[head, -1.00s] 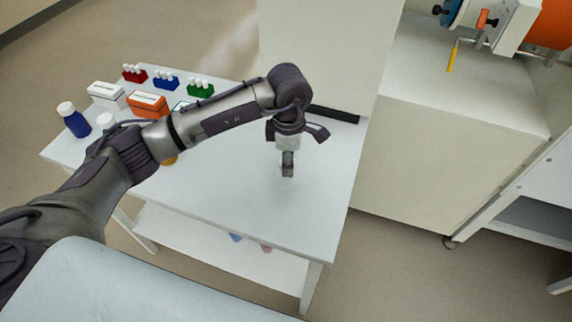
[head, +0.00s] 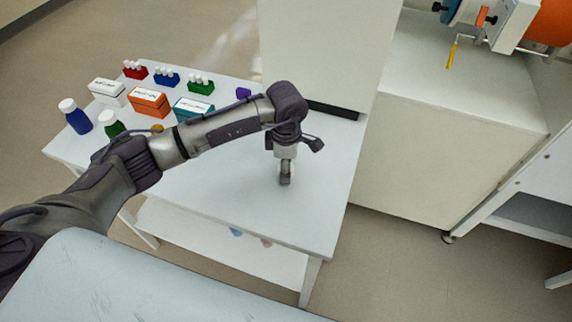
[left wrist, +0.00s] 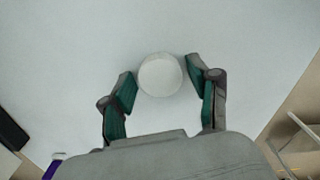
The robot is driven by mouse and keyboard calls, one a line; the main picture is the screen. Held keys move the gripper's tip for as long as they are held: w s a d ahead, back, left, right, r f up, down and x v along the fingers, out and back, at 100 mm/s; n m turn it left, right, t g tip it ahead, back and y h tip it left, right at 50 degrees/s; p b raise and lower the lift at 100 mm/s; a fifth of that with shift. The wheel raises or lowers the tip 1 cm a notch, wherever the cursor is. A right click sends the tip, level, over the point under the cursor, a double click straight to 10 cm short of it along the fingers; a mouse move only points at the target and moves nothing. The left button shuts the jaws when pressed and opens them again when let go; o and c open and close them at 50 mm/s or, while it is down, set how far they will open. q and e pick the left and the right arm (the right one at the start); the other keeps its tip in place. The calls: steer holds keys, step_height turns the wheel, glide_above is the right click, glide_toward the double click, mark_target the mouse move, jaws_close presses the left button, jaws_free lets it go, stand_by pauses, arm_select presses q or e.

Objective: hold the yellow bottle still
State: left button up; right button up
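Something yellow (head: 157,129) on the table shows in the head view. My left arm hides most of it, so I cannot tell if it is the yellow bottle. My left gripper (head: 285,180) points down over the table's right part. In the left wrist view the left gripper (left wrist: 161,72) has its green-padded fingers spread around a round white disc (left wrist: 160,75), like a cap seen from above. Narrow gaps seem to lie between disc and fingers. Whatever is below the disc is hidden, and its body colour does not show. My right gripper is in neither view.
On the white table (head: 310,225), a blue bottle (head: 78,120), a green bottle (head: 112,124), white, orange (head: 149,101) and teal (head: 193,109) boxes and small vial racks (head: 200,85) stand at the left and back. A pale cabinet (head: 450,160) stands at right. The table's front right is clear.

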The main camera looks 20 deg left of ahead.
arm_select(q)
steer(key=shift+r, duration=0.2)
steer(key=shift+r, duration=0.2)
step_height(320, 180, up, 12)
steer(key=b, duration=0.2)
steer(key=shift+f+b, duration=0.2)
steer(key=shift+b, duration=0.1)
